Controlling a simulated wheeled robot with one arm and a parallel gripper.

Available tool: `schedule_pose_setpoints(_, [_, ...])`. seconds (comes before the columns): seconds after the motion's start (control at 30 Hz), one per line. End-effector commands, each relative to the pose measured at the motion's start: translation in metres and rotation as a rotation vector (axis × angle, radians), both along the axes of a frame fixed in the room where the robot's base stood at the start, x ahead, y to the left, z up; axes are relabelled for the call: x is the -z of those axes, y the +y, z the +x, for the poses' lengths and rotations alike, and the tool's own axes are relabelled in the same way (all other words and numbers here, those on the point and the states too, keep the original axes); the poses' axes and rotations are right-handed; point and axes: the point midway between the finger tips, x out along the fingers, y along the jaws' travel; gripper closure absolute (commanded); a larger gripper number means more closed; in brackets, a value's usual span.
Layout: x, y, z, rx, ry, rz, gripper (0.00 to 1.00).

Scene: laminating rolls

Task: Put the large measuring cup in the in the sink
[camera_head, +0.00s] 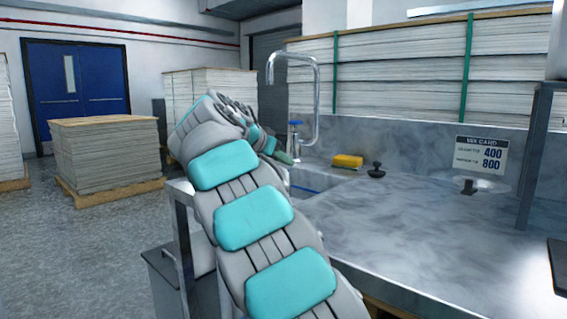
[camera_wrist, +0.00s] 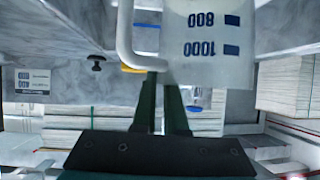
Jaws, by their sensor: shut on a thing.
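The large measuring cup (camera_wrist: 215,62) is whitish with dark blue marks that read 800 and 1000, upside down in the wrist view. Its pale handle (camera_wrist: 126,42) curves down on the left side of the cup. My gripper (camera_wrist: 160,76) has its two dark green fingers shut on the lower part of this handle. In the head view my gripper (camera_head: 283,157) is by the near left side of the sink (camera_head: 312,182). My arm hides the cup there and covers part of the basin.
A tall chrome faucet (camera_head: 317,100) rises behind the sink. A yellow sponge (camera_head: 347,161) and a black stopper (camera_head: 376,170) lie on the counter just right of it. The grey counter (camera_head: 410,225) is clear at the front. Paper stacks (camera_head: 105,155) stand on the floor at left.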

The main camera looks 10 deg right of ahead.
Motion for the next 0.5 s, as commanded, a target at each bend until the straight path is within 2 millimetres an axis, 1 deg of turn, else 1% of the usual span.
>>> schedule_pose_setpoints(0.3, [0.0004,-0.0002,-0.0005,0.0,-0.003,0.0,1.0])
schedule_pose_setpoints(0.43, [0.0042,-0.0002,-0.0005,0.0,-0.003,0.0,1.0])
schedule_pose_setpoints(0.47, [0.0044,0.0,-0.0004,0.0,-0.002,0.0,0.89])
schedule_pose_setpoints(0.5, [0.0035,0.0,-0.0005,0.0,-0.001,0.001,0.85])
